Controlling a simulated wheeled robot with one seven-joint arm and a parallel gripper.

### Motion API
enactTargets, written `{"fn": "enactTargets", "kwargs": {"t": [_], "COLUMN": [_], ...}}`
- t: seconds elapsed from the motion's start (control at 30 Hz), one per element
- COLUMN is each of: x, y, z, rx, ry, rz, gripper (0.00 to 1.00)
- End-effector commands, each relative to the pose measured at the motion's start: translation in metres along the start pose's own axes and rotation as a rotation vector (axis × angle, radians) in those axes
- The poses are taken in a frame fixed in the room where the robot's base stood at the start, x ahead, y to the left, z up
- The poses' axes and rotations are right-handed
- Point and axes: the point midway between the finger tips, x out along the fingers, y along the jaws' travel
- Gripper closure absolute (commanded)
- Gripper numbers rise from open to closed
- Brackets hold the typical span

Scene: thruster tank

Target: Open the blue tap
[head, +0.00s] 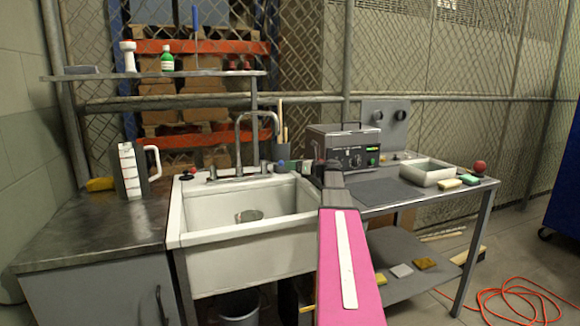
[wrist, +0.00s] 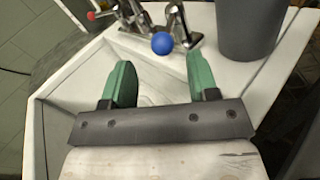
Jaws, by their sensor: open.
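The blue tap is a round blue knob (wrist: 162,43) beside the metal faucet (wrist: 135,18) on the back rim of the sink. In the wrist view it shows just beyond and between my fingertips, apart from both. In the head view the blue knob (head: 281,164) is small and close to the left of my gripper's dark end. My gripper (wrist: 159,60) has two green fingers spread wide with nothing between them, over the white sink. A red knob (wrist: 91,16) is on the faucet's other side. My gripper's fingers are hard to make out in the head view.
The white sink (head: 235,265) holds a small metal item (head: 249,215). A dark pot (wrist: 250,30) stands close right of the blue knob. The tall curved spout (head: 258,112) rises left of it. A boxy device (head: 345,150) stands right on the side table.

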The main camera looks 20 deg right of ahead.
Motion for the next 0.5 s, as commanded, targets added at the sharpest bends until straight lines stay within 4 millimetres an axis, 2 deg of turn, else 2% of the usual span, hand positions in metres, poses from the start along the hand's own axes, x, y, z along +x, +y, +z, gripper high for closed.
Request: {"fn": "enactTargets", "kwargs": {"t": [0.17,0.4,0.5], "x": [-0.001,-0.016,-0.023], "y": [0.005,0.029,0.033], "z": [-0.001,-0.007,-0.008], "rx": [0.0,0.0,-0.001], "ry": [-0.005,-0.048,-0.064], "rz": [-0.025,-0.253,-0.337], "gripper": [0.46,0.46,0.46]}}
